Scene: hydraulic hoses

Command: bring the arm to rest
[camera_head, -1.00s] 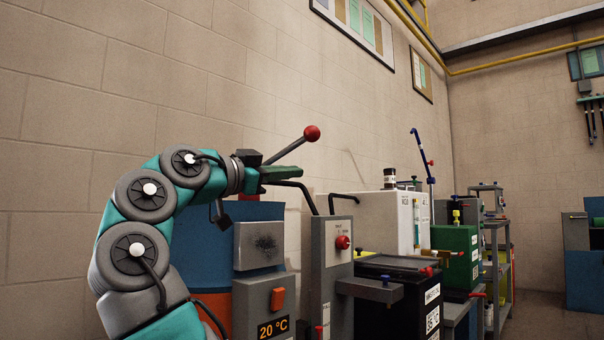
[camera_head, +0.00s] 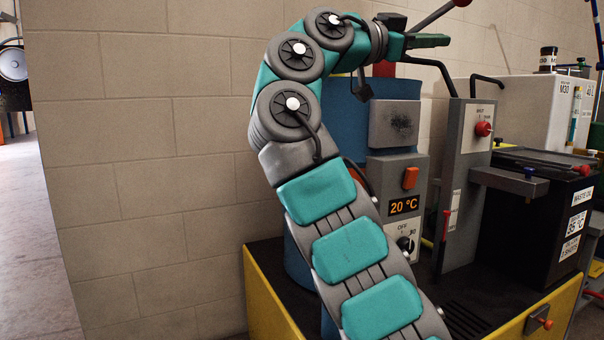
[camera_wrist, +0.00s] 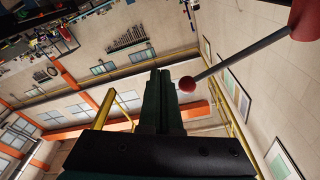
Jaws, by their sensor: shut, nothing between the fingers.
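My arm rises from the lower middle of the head view and bends to the right at the top. My gripper (camera_head: 428,41) points right, above the grey machine and the blue drum. Its green fingers are together with nothing between them. The wrist view also shows the shut fingers (camera_wrist: 158,100) from behind, side by side. A grey lever (camera_head: 440,16) with a red knob passes close by the gripper in the head view; I cannot tell whether they touch. In the wrist view the lever's red ball (camera_wrist: 187,84) shows just right of the fingertips.
The blue drum (camera_head: 336,111) and grey unit with a 20 °C display (camera_head: 404,206) stand on a yellow and black base (camera_head: 277,290). A grey post with a red button (camera_head: 483,129) and a black waste oil box (camera_head: 540,215) stand right. A block wall is behind; open floor (camera_head: 55,240) lies left.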

